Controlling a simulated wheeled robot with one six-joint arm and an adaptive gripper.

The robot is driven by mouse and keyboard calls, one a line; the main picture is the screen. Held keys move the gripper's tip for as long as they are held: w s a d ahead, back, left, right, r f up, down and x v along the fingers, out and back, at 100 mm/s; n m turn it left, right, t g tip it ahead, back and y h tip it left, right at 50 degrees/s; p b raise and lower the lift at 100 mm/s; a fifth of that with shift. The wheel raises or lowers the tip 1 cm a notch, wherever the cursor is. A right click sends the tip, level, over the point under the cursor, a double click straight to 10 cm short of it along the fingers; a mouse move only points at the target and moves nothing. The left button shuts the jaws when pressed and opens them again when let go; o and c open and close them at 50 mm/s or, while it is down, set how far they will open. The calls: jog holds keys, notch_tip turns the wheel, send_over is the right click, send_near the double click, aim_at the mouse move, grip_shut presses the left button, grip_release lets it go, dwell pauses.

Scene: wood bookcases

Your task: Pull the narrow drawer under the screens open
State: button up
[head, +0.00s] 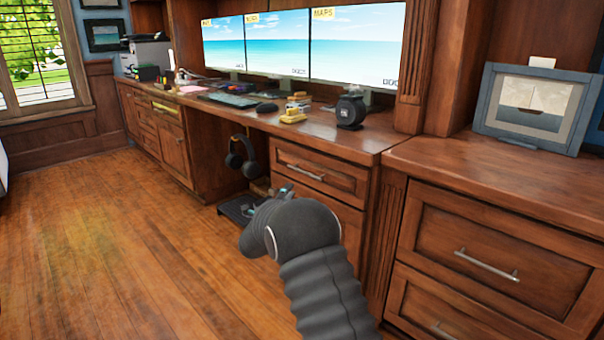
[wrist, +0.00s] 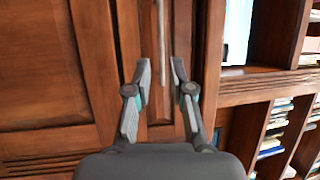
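The narrow wood drawer (head: 325,181) sits at the top of the desk's right-hand section, under the counter and to the right below the screens (head: 275,42). Its front looks flush with the cabinet, so it appears closed. It has a slim metal handle (head: 299,172). In the wrist view the handle (wrist: 161,35) runs upright between and beyond my fingertips. My gripper (wrist: 161,68) is open and empty, with one finger to each side of the handle's line. In the head view my gripper (head: 284,190) is mostly hidden by my arm, just below the handle.
Headphones (head: 241,155) hang under the desk to the left. A black round device (head: 350,110) and a yellow item (head: 293,115) stand on the counter (head: 330,138). A wider drawer (head: 495,255) is at the right. The wood floor (head: 130,240) at the left is clear.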

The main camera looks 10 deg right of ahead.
aim_at(302, 172)
jog(key=p+x, duration=0.1)
jog(key=x, duration=1.1)
jog(key=shift+d, duration=0.1)
jog(key=shift+c, duration=0.3)
grip_shut()
